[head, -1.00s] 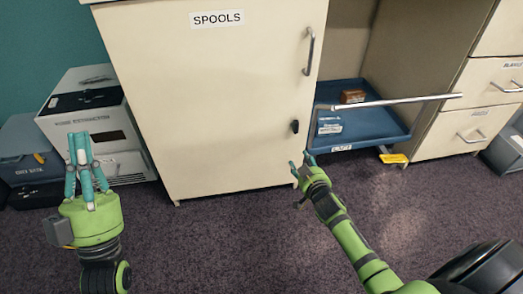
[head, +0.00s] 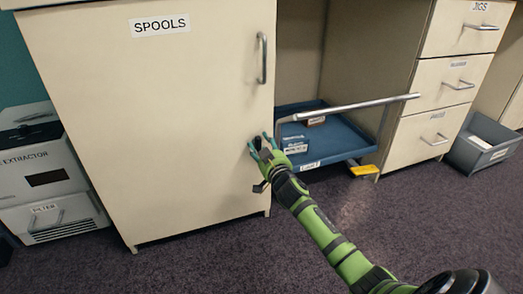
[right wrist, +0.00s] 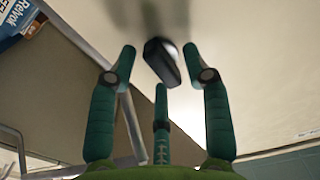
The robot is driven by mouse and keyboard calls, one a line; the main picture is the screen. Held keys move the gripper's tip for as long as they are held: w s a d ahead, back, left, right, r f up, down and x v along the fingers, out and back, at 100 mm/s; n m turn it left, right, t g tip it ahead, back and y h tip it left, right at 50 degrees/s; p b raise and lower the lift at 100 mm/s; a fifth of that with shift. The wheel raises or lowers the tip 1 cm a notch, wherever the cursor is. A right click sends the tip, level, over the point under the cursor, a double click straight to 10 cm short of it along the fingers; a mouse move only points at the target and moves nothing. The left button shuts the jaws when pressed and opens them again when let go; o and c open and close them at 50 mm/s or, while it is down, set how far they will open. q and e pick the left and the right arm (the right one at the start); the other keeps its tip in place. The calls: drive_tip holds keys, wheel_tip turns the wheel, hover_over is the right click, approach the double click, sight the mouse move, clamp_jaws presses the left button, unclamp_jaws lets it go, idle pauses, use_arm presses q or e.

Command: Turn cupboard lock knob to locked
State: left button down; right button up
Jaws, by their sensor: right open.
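The cream cupboard (head: 150,110) labelled SPOOLS stands with its door closed. Its dark lock knob (right wrist: 163,63) shows in the right wrist view as a short black bar, slightly tilted, between and just beyond my open fingertips. I cannot tell whether they touch it. In the head view my right gripper (head: 264,147) is at the door's right edge, below the handle (head: 262,58), and largely covers the knob. The right gripper (right wrist: 159,60) is open, with nothing held. My left gripper is out of view.
A blue cart (head: 345,137) with a metal push bar (head: 350,107) stands right of the cupboard, close to my right gripper. A drawer unit (head: 410,150) and a grey bin (head: 482,145) are farther right. An extractor (head: 45,180) stands at left. The front floor is clear.

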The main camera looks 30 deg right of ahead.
drive_tip(key=shift+w, duration=0.15)
clamp_jaws()
